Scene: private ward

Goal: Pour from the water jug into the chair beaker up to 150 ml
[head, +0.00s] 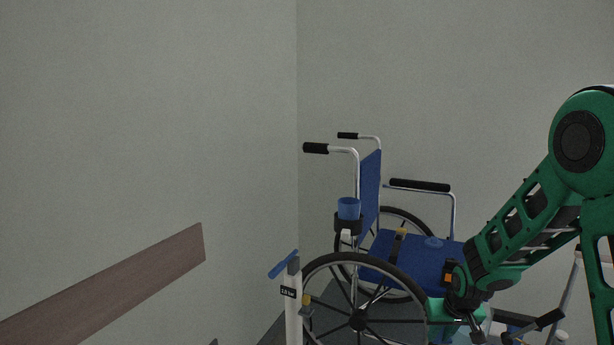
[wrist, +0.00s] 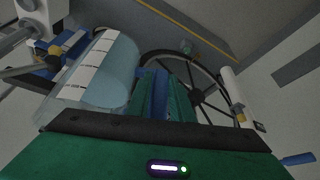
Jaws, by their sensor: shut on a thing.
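The chair beaker (head: 348,208) is a blue cup, upright in a dark holder (head: 347,224) on the wheelchair's near side, by the backrest. Its inside and level cannot be seen. The water jug (wrist: 112,75) is a large translucent bluish vessel with white strips on its side, filling the left of the wrist view. It looks tilted there. My gripper (wrist: 165,92) has green fingers shut around the jug's blue handle. In the head view my gripper (head: 456,308) is low at the right, past the wheel and below the beaker. The jug is mostly hidden there.
The wheelchair (head: 410,260) has a blue seat, push handles and big spoked wheels. A white post (head: 292,300) with a blue top stands left of the near wheel. A brown rail (head: 120,285) runs along the left wall. The space above the beaker is clear.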

